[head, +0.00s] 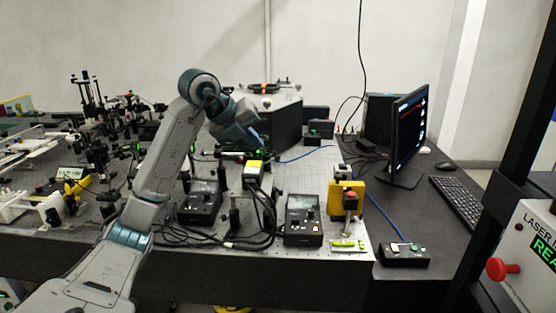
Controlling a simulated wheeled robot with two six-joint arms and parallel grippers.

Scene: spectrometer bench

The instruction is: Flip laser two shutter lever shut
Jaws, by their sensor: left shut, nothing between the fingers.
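My left arm rises from the bottom left and bends at a high elbow. Its wrist and left gripper (254,146) hang over the middle of the bench, near a small dark device with a green light (231,155). The gripper is shut and holds nothing; its fingertips are small and hard to make out. I cannot tell which device is laser two, and no shutter lever can be picked out with certainty. My forearm hides part of the bench behind it. My right gripper is not in view.
A yellow-topped block (253,170) stands below the gripper. Two black controllers (201,202) (303,220) sit near the front edge with loose cables between them. A yellow mount (345,200), a monitor (408,130) and a keyboard (458,201) are to the right. Dense optics fill the left.

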